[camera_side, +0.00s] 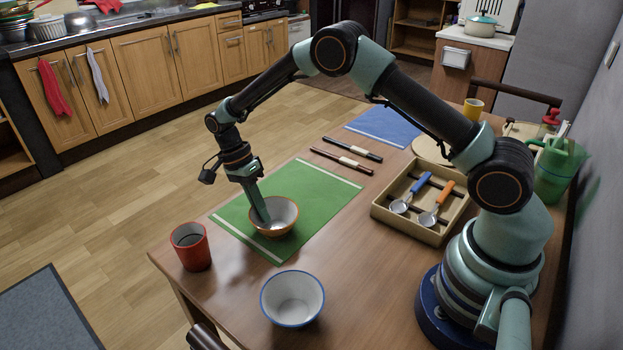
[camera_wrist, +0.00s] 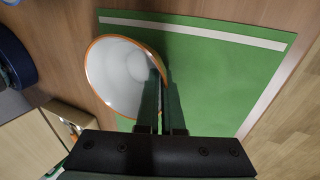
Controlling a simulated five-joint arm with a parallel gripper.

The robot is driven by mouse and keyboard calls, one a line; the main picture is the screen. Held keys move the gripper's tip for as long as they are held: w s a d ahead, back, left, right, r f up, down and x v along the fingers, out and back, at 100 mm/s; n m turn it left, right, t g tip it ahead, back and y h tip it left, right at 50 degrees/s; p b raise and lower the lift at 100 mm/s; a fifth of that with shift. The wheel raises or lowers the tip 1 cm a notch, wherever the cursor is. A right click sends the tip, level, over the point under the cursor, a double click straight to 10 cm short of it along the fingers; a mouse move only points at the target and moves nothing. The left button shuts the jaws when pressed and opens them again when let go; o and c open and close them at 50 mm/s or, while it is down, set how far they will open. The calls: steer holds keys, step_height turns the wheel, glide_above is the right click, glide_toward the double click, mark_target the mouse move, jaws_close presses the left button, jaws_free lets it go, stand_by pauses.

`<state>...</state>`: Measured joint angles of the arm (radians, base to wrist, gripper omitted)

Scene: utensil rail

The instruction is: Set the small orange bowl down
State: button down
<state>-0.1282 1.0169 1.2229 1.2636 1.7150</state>
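The small orange bowl (camera_side: 285,215) has a pale inside and an orange rim. It is upright at the green mat's (camera_side: 322,197) near left part; I cannot tell whether its base touches the mat. My gripper (camera_side: 262,218) points down at the bowl's left side in the side view. In the wrist view the bowl (camera_wrist: 118,75) is left of my gripper (camera_wrist: 162,75), with its rim between the two close fingers, one inside and one outside. The fingers look shut on the rim. They hide part of the bowl's wall.
A red cup (camera_side: 191,247) stands left of the mat, and a blue-rimmed bowl (camera_side: 292,299) stands in front. Two chopstick-like utensils (camera_side: 342,160) lie beyond. A wooden tray (camera_side: 420,203) with two spoons is at right. The mat's far part is clear.

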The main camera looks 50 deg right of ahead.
steer(key=c, duration=1.1)
jaws_free()
steer(key=shift+o, duration=0.2)
step_height(320, 180, up, 20)
steer(key=w+d+n+t, duration=0.1)
steer(key=w+n+t, duration=0.1)
steer(key=n+t, duration=0.15)
steer(key=s+d+r+n+t, duration=0.2)
steer(key=s+n+t, duration=0.1)
steer(key=s+n, duration=0.4)
steer(key=s+d+r+n+t, duration=0.2)
steer(key=s+n, duration=0.5)
steer(key=s, duration=0.4)
steer(key=shift+d+n+t+y, duration=0.3)
steer(key=shift+d+n+t, duration=0.05)
steer(key=shift+t, duration=0.3)
